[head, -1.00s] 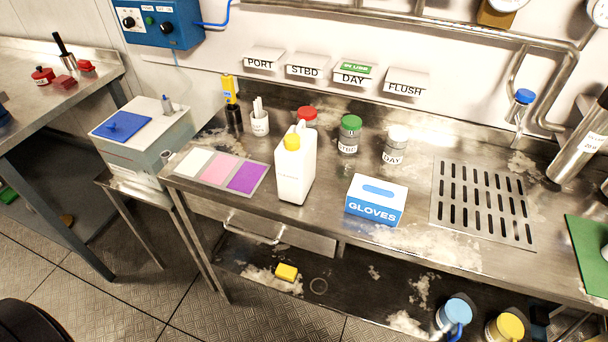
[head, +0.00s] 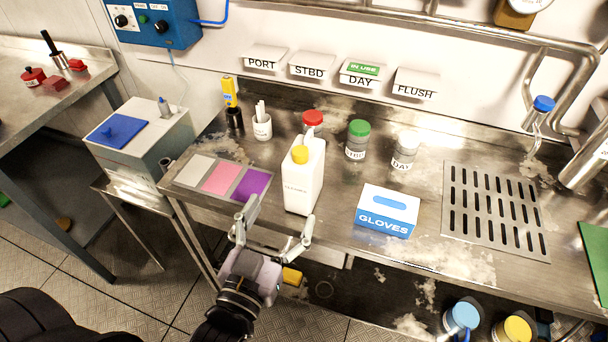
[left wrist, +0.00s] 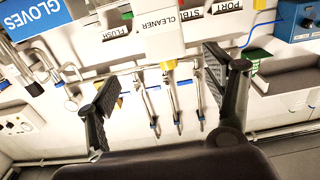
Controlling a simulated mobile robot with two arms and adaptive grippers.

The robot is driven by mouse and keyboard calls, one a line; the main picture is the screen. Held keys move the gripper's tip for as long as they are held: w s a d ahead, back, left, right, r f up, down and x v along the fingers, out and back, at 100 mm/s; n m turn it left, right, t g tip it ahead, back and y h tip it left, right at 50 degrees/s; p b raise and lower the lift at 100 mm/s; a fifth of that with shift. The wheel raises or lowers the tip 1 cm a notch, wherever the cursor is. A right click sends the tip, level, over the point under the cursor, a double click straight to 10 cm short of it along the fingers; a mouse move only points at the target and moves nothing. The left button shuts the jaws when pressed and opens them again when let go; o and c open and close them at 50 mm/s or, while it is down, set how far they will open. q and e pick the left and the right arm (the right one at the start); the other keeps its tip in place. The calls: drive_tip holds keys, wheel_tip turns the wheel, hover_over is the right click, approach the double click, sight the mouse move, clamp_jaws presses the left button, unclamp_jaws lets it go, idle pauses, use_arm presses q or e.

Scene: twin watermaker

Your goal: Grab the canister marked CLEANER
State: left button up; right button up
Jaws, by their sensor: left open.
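The white canister (head: 303,182) with a yellow cap stands upright near the front edge of the steel bench. Its label is small in the head view, but CLEANER reads clearly on the canister in the left wrist view (left wrist: 157,32). My left gripper (head: 275,220) is open and empty, in front of the bench edge and just short of the canister. In the left wrist view its spread fingers (left wrist: 160,84) have the canister beyond them, roughly between them. My right gripper is not in view.
A blue GLOVES box (head: 385,214) stands right of the canister. Jars with red (head: 312,118), green (head: 358,130) and white (head: 405,145) lids stand behind. A coloured card (head: 222,179) lies left. A drain grate (head: 492,210) is at right.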

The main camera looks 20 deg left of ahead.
sight(299, 179)
use_arm(q)
drive_tip(key=w, duration=0.9)
drive_tip(key=shift+w+d, duration=0.2)
drive_tip(key=shift+w, duration=0.05)
drive_tip(key=shift+w+a+r+b, duration=0.15)
drive_tip(key=shift+w+b, duration=0.15)
drive_tip(key=shift+w, duration=1)
drive_tip(key=shift+w+a+f+b, duration=0.1)
drive_tip(key=shift+w+b, duration=0.15)
drive_tip(key=shift+w, duration=1.05)
drive_tip(key=shift+r, duration=0.1)
clamp_jaws()
drive_tip(key=shift+r, duration=0.15)
